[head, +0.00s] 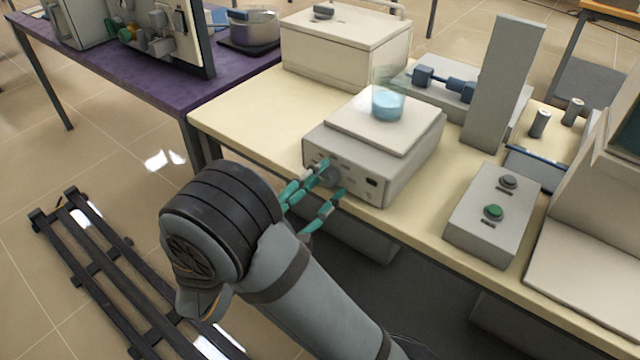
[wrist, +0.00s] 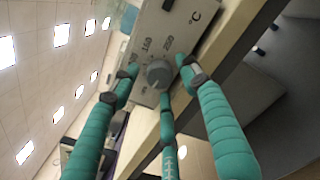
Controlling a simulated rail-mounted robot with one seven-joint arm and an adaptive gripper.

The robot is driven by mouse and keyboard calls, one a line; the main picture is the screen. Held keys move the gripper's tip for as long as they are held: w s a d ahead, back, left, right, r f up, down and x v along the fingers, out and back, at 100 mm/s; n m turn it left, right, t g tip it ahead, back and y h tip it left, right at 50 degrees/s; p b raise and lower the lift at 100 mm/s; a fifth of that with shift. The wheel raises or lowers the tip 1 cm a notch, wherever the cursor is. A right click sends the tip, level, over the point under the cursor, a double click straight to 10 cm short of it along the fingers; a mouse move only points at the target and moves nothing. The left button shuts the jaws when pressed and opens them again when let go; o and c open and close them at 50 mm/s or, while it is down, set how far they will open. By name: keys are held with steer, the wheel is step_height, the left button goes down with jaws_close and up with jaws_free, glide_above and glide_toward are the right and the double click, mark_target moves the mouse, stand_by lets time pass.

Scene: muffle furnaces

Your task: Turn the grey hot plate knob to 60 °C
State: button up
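The hot plate (head: 408,160) is a pale box on the cream bench, with a white top plate and its front panel facing my arm. Its round grey knob (wrist: 158,74) shows in the wrist view, with printed numbers around it and "°C" on the panel. The numbers are tilted and small, and I cannot read the knob's setting. My gripper (wrist: 157,70) has teal fingers spread around the knob, with visible gaps at the left and right tips. A lower finger ends close below the knob; contact there is unclear. In the head view my gripper (head: 332,179) is at the front panel, partly covering the knob.
A glass beaker (head: 388,103) of blue liquid stands on the top plate. A grey box with a green button (head: 493,212) and a grey button is to the right. A tall grey column (head: 503,85) stands behind.

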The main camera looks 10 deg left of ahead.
steer(key=c, duration=1)
steer(key=shift+m, duration=0.3)
steer(key=m, duration=0.3)
steer(key=shift+m, duration=2.1)
steer(key=o, duration=1.1)
